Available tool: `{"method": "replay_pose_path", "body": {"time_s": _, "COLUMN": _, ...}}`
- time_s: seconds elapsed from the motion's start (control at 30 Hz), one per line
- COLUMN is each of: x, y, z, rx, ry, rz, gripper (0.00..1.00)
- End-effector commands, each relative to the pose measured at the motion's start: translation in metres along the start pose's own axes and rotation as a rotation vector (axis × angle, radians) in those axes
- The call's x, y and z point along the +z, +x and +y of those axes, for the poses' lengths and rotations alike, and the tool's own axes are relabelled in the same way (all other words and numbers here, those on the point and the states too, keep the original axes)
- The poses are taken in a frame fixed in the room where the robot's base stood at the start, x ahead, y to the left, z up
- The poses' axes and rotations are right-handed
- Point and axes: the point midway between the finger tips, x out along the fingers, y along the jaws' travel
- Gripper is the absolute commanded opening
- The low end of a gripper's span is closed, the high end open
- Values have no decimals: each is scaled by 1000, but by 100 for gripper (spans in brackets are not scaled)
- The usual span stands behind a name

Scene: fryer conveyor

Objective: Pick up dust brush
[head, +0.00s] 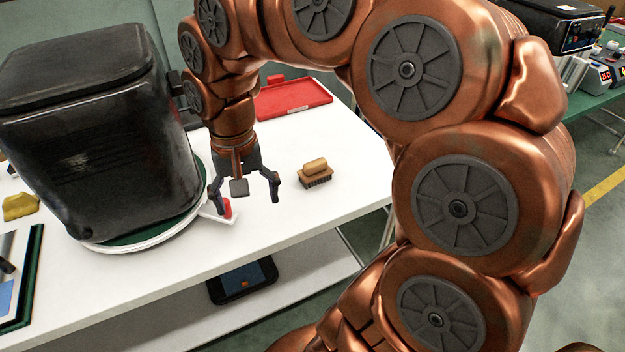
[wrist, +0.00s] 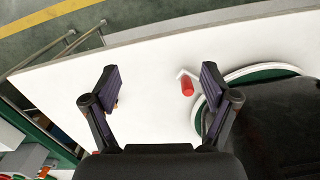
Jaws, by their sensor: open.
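The dust brush (head: 315,170), with a tan wooden grip block and dark bristles, stands bristles-down on the white table (head: 300,225). My gripper (head: 247,205) points down above the table, to the left of the brush and apart from it. Its fingers are spread and nothing is between them. In the wrist view my gripper (wrist: 160,82) is also open over bare white tabletop. There the brush is almost wholly hidden behind the left finger; only a small brownish bit shows beside it.
A big black fryer-like container (head: 100,140) stands on a round white-and-green base (head: 135,242) left of my gripper. A red-tipped lever (head: 228,208) sticks out from the base close to my fingers. A red tray (head: 292,97) lies behind the brush. The tabletop around the brush is clear.

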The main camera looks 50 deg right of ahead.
Motion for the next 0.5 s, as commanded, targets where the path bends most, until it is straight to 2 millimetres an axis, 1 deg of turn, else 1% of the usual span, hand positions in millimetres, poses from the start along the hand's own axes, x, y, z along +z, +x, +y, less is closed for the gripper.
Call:
{"method": "replay_pose_path", "body": {"time_s": 0.03, "x": -24, "y": 7, "z": 3, "rx": -14, "ry": 85, "rz": 8, "gripper": 85}}
{"method": "replay_pose_path", "body": {"time_s": 0.17, "x": -81, "y": 13, "z": 23, "rx": -38, "ry": 326, "rz": 27, "gripper": 85}}
{"method": "replay_pose_path", "body": {"time_s": 0.2, "x": -98, "y": 17, "z": 32, "rx": -44, "ry": 408, "rz": 32, "gripper": 85}}
{"method": "replay_pose_path", "body": {"time_s": 0.27, "x": -122, "y": 23, "z": 48, "rx": -53, "ry": 533, "rz": 36, "gripper": 85}}
{"method": "replay_pose_path", "body": {"time_s": 0.3, "x": -138, "y": 28, "z": 61, "rx": -57, "ry": 620, "rz": 38, "gripper": 85}}
{"method": "replay_pose_path", "body": {"time_s": 0.37, "x": -159, "y": 37, "z": 81, "rx": -58, "ry": 751, "rz": 36, "gripper": 85}}
{"method": "replay_pose_path", "body": {"time_s": 0.4, "x": -172, "y": 42, "z": 96, "rx": -61, "ry": 836, "rz": 38, "gripper": 85}}
{"method": "replay_pose_path", "body": {"time_s": 0.47, "x": -187, "y": 53, "z": 118, "rx": -59, "ry": 955, "rz": 36, "gripper": 85}}
{"method": "replay_pose_path", "body": {"time_s": 0.5, "x": -196, "y": 58, "z": 132, "rx": -58, "ry": 1030, "rz": 38, "gripper": 85}}
